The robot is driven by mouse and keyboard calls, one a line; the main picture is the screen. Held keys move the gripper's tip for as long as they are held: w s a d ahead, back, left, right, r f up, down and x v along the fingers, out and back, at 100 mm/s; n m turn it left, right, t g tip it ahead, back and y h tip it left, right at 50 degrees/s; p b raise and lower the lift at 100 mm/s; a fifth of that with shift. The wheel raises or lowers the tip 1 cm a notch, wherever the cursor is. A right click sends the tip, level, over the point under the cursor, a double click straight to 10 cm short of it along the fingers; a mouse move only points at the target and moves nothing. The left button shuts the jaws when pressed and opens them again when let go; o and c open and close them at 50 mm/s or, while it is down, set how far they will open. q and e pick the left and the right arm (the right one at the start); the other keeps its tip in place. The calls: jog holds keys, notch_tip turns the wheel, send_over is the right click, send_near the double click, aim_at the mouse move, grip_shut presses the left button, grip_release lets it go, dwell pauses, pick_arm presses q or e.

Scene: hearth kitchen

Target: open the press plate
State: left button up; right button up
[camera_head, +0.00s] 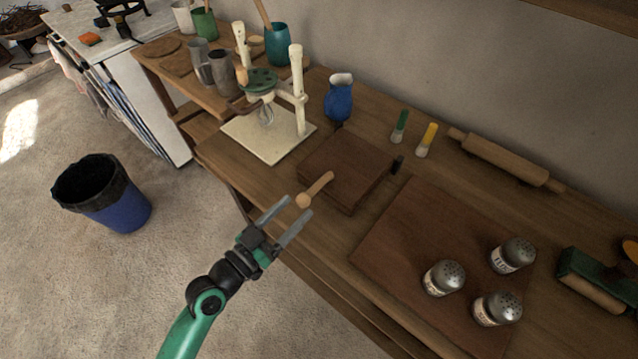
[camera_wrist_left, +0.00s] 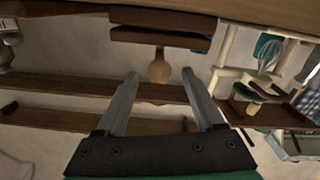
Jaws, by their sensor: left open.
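The press (camera_head: 345,160) is a dark brown wooden block of two stacked square plates, lying flat and closed on the wooden table. A light wooden handle with a round knob (camera_head: 304,200) sticks out from its near left side. In the left wrist view the plates (camera_wrist_left: 160,36) are at the top, with the knob (camera_wrist_left: 160,72) below them. My left gripper (camera_head: 298,218) is open and empty. Its fingertips are close to the knob; in the wrist view the knob lies beyond and between them. I cannot tell whether they touch it. My right gripper is not in view.
A hand mixer stand (camera_head: 265,145) is left of the press and a blue jug (camera_head: 339,100) behind it. A brown board (camera_head: 400,270) with shakers (camera_head: 443,278) lies to the right. Brushes (camera_head: 400,126) and a rolling pin (camera_head: 505,160) lie along the back. A blue bin (camera_head: 122,215) stands on the floor.

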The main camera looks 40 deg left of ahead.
aim_at(326, 178)
pick_arm(q)
jog(key=w, duration=0.9)
jog(key=shift+w+a, duration=0.15)
jog(key=shift+a, duration=0.1)
grip_shut()
jog(key=shift+r, duration=0.1)
dwell(0.8)
